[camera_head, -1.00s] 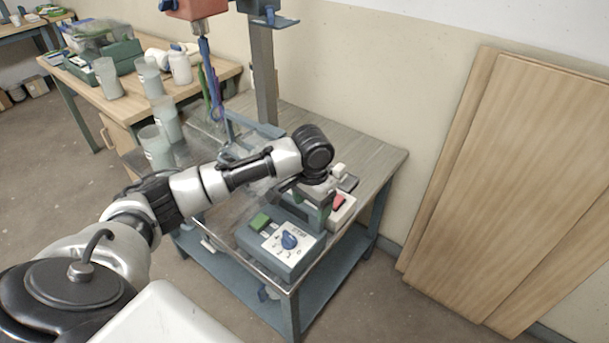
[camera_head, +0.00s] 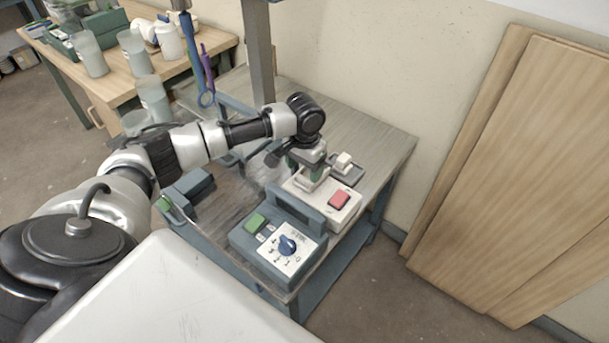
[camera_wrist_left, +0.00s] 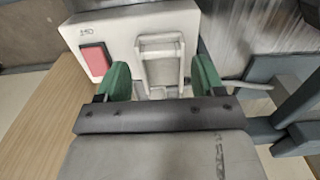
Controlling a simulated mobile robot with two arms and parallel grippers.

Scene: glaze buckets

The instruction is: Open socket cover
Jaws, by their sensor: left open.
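The socket box is a white block (camera_head: 321,212) with a red rocker switch (camera_head: 339,200), on the bench in the head view. The socket cover (camera_wrist_left: 160,66) is a pale, framed flap on the box face beside the red switch (camera_wrist_left: 96,61) in the left wrist view. I cannot tell whether it is raised. My left gripper (camera_head: 308,170) points down over the cover end of the box. In the wrist view its green fingertips (camera_wrist_left: 161,80) are apart, one on each side of the cover, with no clear grip on it. My right gripper is not in view.
A blue-grey control box (camera_head: 279,246) with a green button and blue knob stands in front of the socket box. A white switch on a dark plate (camera_head: 345,167) lies behind. A post (camera_head: 259,55) rises at the back. Wooden boards (camera_head: 510,170) lean on the wall.

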